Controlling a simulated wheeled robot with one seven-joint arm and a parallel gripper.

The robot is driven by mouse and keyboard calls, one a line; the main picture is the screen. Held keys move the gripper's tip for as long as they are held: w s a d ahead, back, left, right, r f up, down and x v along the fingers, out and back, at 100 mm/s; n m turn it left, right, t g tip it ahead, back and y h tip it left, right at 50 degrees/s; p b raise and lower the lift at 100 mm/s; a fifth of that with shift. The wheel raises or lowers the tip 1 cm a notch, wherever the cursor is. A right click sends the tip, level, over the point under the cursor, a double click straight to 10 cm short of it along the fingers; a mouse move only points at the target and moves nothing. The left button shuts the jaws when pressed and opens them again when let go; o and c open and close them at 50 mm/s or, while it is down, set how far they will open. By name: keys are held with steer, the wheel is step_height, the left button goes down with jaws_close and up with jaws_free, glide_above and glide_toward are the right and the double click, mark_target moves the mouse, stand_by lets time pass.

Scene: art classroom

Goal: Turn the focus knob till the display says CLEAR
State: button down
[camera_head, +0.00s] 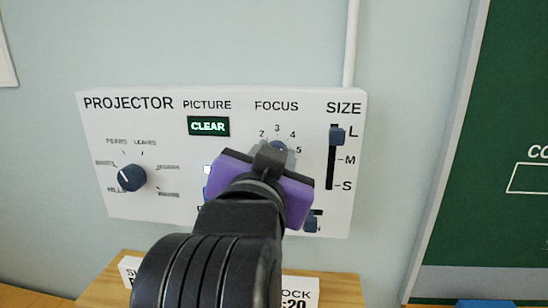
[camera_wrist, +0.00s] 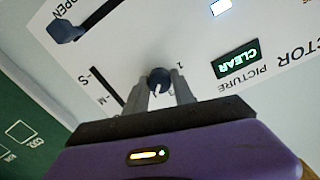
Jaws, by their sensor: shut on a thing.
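The white projector panel (camera_head: 100,190) is on the wall. Its picture display (camera_head: 208,126) is lit green and reads CLEAR; the display also shows in the wrist view (camera_wrist: 236,62). The focus knob (camera_wrist: 158,79) is a dark round knob with a white pointer line. My gripper (camera_wrist: 163,90) is shut on it, one finger on each side. In the head view my purple gripper (camera_head: 268,160) covers most of the knob and part of its scale. The figures 2, 3, 4 and 5 show around the knob.
A selector knob (camera_head: 132,178) with picture names around it is on the panel's left. The size slider (camera_head: 337,136) stands near L. Another dark lever (camera_wrist: 66,31) is by the word OPEN. A wooden surface (camera_head: 345,290) with labels lies below, and a green board (camera_head: 500,150) is at right.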

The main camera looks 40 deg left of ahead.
steer(key=c, duration=1.1)
jaws_free()
steer(key=shift+o, duration=0.2)
steer(key=shift+s, duration=0.1)
steer(key=b+v, duration=0.1)
steer(key=v, duration=0.6)
steer(key=shift+s+d, duration=0.2)
steer(key=shift+s, duration=0.05)
steer(key=shift+f, duration=0.1)
